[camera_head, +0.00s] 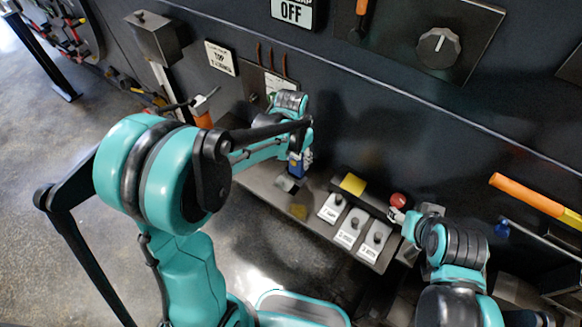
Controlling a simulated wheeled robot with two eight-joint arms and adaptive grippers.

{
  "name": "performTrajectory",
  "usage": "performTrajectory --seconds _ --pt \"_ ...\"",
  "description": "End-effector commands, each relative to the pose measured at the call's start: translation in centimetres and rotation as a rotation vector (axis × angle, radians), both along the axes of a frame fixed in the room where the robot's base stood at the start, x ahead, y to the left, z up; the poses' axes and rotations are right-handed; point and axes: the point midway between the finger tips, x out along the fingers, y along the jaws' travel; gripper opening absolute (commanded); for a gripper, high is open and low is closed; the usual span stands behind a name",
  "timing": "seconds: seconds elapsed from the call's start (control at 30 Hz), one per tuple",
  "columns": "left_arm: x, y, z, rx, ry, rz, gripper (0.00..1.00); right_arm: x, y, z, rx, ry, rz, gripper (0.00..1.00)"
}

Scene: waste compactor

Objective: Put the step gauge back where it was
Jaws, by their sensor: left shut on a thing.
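My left arm reaches across from the left to the dark wall. My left gripper (297,158) is shut on a small blue piece (295,169), which appears to be the step gauge. It is held above a dark ledge (262,188) at the wall's foot. The arm and fingers hide most of the gauge, so its full shape does not show. My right gripper (402,215) is at the right, close to a red knob (398,200). Its fingers are too small and covered to tell their state.
A control box with several labelled switches (350,228) and a yellow block (353,184) stands right of the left gripper. An orange-handled tool (527,194) hangs at right. Open floor lies at left.

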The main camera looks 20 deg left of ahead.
Motion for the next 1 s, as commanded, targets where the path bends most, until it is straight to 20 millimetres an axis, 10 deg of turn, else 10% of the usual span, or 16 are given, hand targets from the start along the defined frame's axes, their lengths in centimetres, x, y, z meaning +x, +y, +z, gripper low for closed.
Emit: performTrajectory --seconds 0.93,0.97,1.0 --pt "0.4 2.4 -5.9 -0.001 0.000 0.000 0.00 0.0 0.0 -2.0 0.000 0.000 0.000 0.51" --pt "0.4 2.4 -5.8 -0.001 0.000 0.000 0.48 0.0 0.0 -1.9 0.000 0.000 0.000 0.51" --pt "0.4 2.4 -5.8 -0.001 0.000 0.000 0.59 0.0 0.0 -1.9 0.000 0.000 0.000 0.51"
